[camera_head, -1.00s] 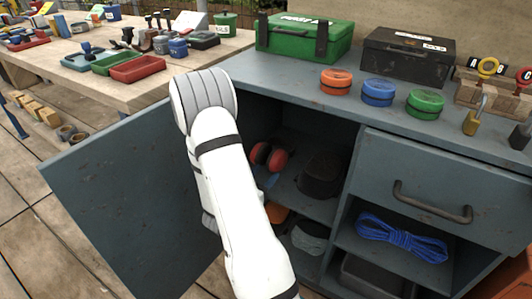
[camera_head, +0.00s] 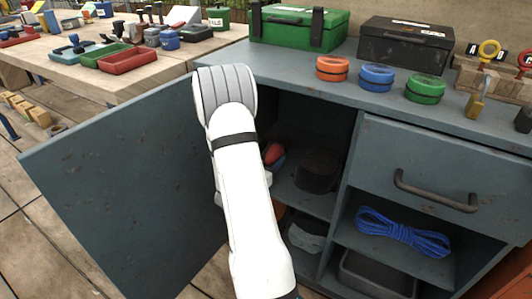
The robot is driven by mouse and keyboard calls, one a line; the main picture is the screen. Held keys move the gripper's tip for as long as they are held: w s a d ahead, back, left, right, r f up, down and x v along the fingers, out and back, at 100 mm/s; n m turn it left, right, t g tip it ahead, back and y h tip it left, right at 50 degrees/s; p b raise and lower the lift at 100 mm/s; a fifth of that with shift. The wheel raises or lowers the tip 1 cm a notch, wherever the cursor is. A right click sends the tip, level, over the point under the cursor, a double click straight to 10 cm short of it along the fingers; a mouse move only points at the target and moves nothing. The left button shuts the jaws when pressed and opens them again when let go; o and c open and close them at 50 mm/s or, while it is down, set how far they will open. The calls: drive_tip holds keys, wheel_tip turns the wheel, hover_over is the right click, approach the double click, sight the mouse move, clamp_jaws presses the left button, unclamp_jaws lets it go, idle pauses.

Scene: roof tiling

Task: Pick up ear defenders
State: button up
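The red ear defenders (camera_head: 272,153) lie on the upper shelf inside the open cabinet. My white arm covers their left part, so only a red cup shows. My gripper is not visible; my arm's forearm and rounded joint stand in front of the cabinet opening, and the hand is hidden or out of frame. I cannot tell whether anything touches the ear defenders.
The cabinet door (camera_head: 120,185) stands open to the left. A dark item (camera_head: 317,170) sits right of the ear defenders. Blue rope (camera_head: 402,235) lies below the drawer handle (camera_head: 435,191). Several tins, a green case (camera_head: 298,27) and a black box (camera_head: 405,45) stand on top.

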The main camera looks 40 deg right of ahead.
drive_tip(key=c, duration=0.6)
drive_tip(key=shift+r, duration=0.1)
drive_tip(key=shift+c, duration=0.2)
